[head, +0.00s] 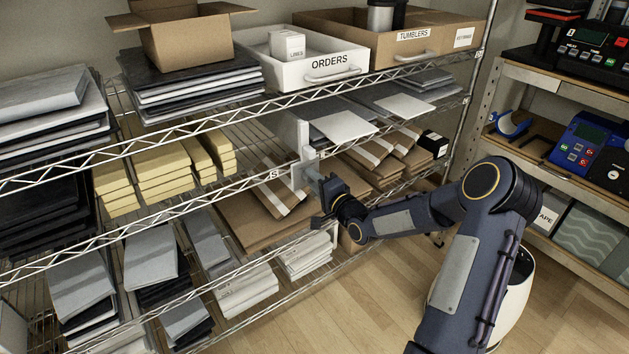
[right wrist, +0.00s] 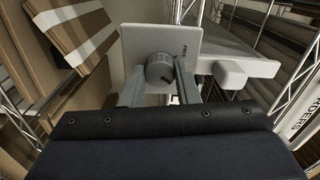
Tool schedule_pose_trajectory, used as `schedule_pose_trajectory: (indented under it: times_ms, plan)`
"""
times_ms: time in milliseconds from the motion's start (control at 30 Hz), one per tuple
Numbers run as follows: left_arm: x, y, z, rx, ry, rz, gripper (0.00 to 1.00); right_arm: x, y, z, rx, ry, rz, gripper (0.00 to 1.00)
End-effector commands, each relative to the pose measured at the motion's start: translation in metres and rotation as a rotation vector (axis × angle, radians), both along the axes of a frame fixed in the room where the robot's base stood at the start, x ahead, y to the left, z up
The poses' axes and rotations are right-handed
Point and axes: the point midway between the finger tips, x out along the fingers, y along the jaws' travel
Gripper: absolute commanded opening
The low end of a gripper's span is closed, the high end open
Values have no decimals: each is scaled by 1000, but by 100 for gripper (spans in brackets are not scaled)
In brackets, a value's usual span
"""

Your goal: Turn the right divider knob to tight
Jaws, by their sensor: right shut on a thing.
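The right divider (head: 303,136) is a pale upright panel on the middle wire shelf. Its pale front plate (right wrist: 133,48) shows in the right wrist view, with small dark lettering that I cannot read clearly. The grey round divider knob (right wrist: 159,70) sticks out of this plate and has a dark mark on its face. My right gripper (head: 317,174) reaches the knob from the front of the shelf. In the right wrist view its two fingers (right wrist: 160,88) are on either side of the knob, shut on it. My left gripper is in neither view.
Brown mailers with striped bands (head: 272,188) lie beside the divider, and yellow stacks (head: 165,172) stand further left. A white ORDERS bin (head: 310,70) and a brown TUMBLERS box (head: 425,48) are on the shelf above. The floor (head: 390,285) in front is clear.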

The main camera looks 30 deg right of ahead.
Motion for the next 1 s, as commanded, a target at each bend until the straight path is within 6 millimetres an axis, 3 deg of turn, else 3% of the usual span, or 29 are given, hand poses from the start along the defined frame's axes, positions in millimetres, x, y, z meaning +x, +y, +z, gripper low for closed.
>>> schedule_pose_trajectory:
  times_ms: [300, 333, 500, 800, 1000]
  plan:
    - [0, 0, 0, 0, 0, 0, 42, 0, -1, -1, 4, 2, -1, 6]
    - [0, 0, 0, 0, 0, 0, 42, 0, -1, -1, 4, 2, -1, 31]
    - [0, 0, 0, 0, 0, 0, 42, 0, 0, -1, 3, 2, -1, 50]
    - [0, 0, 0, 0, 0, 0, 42, -3, -1, 0, 2, 1, -1, 50]
    - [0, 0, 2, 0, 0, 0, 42, -31, -4, 0, 1, 4, -3, 50]
